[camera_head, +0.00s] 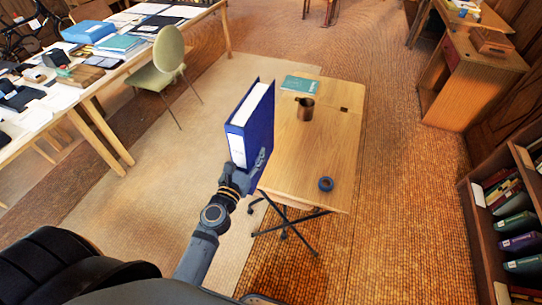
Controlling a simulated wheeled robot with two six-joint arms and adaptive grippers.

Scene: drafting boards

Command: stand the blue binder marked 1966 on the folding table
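The binder overlaps the left edge of the folding table (325,150) in the picture. I cannot tell whether it touches the tabletop. No 1966 marking is legible from here. The folding table has a pale wooden top and dark crossed legs. My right gripper is not in view.
On the folding table are a teal book (300,84), a dark mug (306,108) and a blue tape roll (326,184). Its middle is clear. A green chair (165,62) and a cluttered long table (118,70) stand left. A bookshelf (480,235) stands right.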

